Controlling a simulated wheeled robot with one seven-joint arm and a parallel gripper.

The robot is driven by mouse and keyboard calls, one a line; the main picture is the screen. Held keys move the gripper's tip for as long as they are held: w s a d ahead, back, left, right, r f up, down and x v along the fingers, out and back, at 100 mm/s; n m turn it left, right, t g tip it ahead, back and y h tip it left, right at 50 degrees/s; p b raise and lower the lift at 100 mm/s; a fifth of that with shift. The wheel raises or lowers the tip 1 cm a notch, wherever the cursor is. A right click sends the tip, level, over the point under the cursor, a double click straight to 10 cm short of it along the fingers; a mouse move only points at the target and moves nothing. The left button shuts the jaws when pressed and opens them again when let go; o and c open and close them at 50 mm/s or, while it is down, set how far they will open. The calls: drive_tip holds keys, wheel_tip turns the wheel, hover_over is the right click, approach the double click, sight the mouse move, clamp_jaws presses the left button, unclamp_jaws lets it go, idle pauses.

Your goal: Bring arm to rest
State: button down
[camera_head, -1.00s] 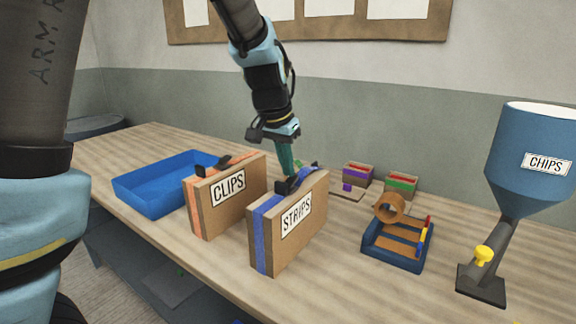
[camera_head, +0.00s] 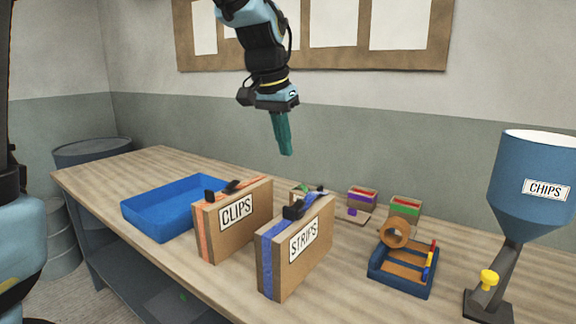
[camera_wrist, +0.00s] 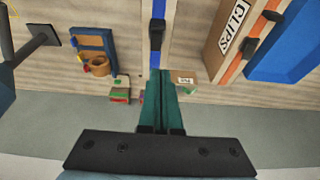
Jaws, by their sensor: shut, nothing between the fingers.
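My gripper (camera_head: 286,150) hangs in the air above the table, behind and above the STRIPS box. Its teal fingers are shut together with nothing between them. The fingers also show in the wrist view (camera_wrist: 160,80), pressed side by side. No object touches them in the head view. My arm comes down from the top of the picture, in front of the wall board.
On the table (camera_head: 100,180) stand a blue tray (camera_head: 165,222), the CLIPS box (camera_head: 240,232), the STRIPS box (camera_head: 305,258), small bins (camera_head: 404,207), a blue holder with a tan ring (camera_head: 400,284), and the CHIPS hopper (camera_head: 535,170) at right. A drum (camera_head: 92,152) stands left.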

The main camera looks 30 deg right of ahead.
drive_tip(key=shift+s+a+r, duration=0.1)
drive_tip(key=shift+a+r, duration=0.05)
drive_tip(key=shift+r, duration=0.25)
drive_tip(key=w+a+f+n+y, duration=0.1)
drive_tip(key=a+f+n, duration=0.2)
drive_tip(key=a+f, duration=0.35)
drive_tip(key=w+a+f+n, duration=0.1)
drive_tip(key=a+f+n, duration=0.15)
drive_tip(key=a, duration=0.75)
drive_tip(key=w+a+f+n+y, duration=0.1)
drive_tip(key=a+f+n, duration=0.1)
drive_tip(key=a+f, duration=0.5)
drive_tip(key=s+a+f+n, duration=0.1)
drive_tip(key=s+a+f, duration=0.1)
drive_tip(key=a, duration=0.3)
drive_tip(key=s+a+f+n+y, duration=0.1)
drive_tip(key=s+a+n, duration=0.1)
drive_tip(key=a, duration=0.3)
drive_tip(key=shift+s+f, duration=0.35)
drive_tip(key=shift+s, duration=0.3)
